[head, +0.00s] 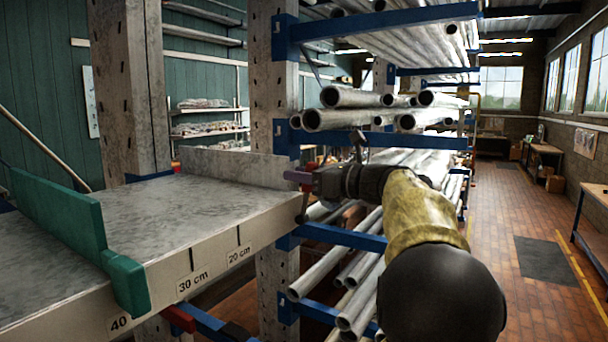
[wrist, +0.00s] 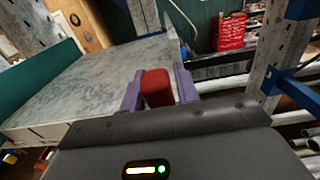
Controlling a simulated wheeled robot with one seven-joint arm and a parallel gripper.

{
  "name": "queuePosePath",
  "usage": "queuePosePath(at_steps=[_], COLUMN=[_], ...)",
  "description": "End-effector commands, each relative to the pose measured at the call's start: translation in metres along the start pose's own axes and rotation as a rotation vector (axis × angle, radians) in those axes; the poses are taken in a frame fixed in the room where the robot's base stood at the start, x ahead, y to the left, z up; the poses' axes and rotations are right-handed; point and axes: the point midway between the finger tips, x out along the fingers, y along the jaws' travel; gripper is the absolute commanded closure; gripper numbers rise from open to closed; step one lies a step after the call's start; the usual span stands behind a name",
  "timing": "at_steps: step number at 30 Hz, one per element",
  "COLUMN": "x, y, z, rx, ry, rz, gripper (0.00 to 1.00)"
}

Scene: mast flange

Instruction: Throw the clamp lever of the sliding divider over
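The green sliding divider (head: 70,220) stands upright across the grey shelf (head: 150,215), with a green clamp piece (head: 127,285) at its front edge, near the 40 mark. It also shows at the left of the wrist view (wrist: 40,70). My gripper (head: 298,178) is at the shelf's far right front corner, well to the right of the green divider. In the wrist view its purple fingers (wrist: 160,92) stand close on both sides of a red block (wrist: 157,87), with no clear gap. I cannot tell whether this block is the clamp lever; its lower part is hidden.
A low grey upright plate (head: 230,166) closes the shelf's right end. The shelf front carries 20 cm and 30 cm labels (head: 192,282). A rack post (head: 272,90) and racks of metal pipes (head: 370,120) stand close around my arm. An aisle (head: 510,220) is open at the right.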

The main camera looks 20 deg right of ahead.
Motion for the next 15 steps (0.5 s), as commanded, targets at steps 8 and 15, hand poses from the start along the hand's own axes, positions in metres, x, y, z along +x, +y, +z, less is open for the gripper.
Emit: queuePosePath(at_steps=[8,15], x=[-0.0007,-0.0095], y=[-0.0003,-0.001], z=[0.0011,0.0001], rx=[-0.001,-0.003], ry=[-0.002,-0.003], rz=[-0.002,-0.005], gripper=[0.56,0.56])
